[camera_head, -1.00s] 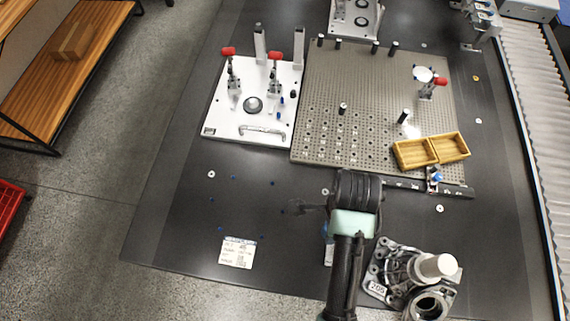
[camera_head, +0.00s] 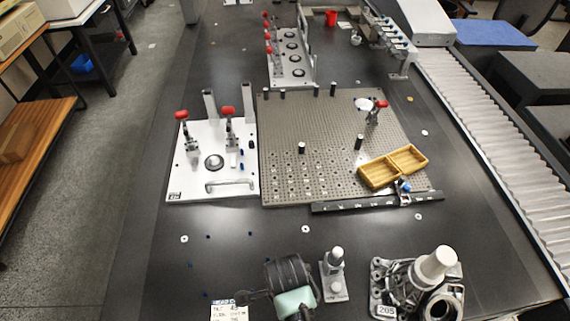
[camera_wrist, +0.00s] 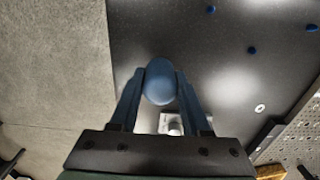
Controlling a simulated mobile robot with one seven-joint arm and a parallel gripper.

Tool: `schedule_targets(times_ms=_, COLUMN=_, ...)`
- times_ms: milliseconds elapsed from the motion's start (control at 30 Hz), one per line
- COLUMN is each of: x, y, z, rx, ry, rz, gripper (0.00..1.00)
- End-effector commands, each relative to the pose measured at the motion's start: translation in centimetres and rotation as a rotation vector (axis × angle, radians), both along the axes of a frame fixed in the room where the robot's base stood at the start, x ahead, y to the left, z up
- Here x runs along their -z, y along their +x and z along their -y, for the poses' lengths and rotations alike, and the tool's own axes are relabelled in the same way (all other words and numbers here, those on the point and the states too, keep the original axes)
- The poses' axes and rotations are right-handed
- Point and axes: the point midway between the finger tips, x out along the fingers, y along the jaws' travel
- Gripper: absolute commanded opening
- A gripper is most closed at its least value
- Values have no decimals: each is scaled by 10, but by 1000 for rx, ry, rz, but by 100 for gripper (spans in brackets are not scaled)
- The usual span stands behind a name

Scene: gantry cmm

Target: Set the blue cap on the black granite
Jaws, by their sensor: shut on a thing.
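The blue cap (camera_wrist: 160,82) is a rounded blue piece held between the two fingertips of my gripper (camera_wrist: 160,88) in the wrist view. The gripper is shut on it. The cap hides part of what lies behind it. The black granite (camera_head: 340,232) is the broad dark surface in the head view; it also shows in the wrist view (camera_wrist: 222,75), beyond the cap. Whether the cap touches the granite cannot be told. In the head view my wrist is at the bottom centre, and the cap cannot be made out there.
A grey stand (camera_head: 334,282) and a metal casting (camera_head: 392,272) stand right of my wrist. A label card (camera_head: 228,312) lies to its left. A white fixture plate (camera_head: 188,160), a perforated plate (camera_head: 278,118) and a yellow tray (camera_head: 379,174) lie farther back. Small blue dots (camera_head: 250,234) mark the granite.

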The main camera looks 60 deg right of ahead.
Motion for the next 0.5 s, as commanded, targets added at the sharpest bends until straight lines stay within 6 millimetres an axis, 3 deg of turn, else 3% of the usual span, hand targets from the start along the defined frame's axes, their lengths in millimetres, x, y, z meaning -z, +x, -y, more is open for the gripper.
schedule_targets(times_ms=200, x=28, y=0, z=0, rx=0, ry=1, rz=-2, gripper=0)
schedule_targets(times_ms=500, x=30, y=0, z=0, rx=-1, ry=0, rz=0, gripper=0)
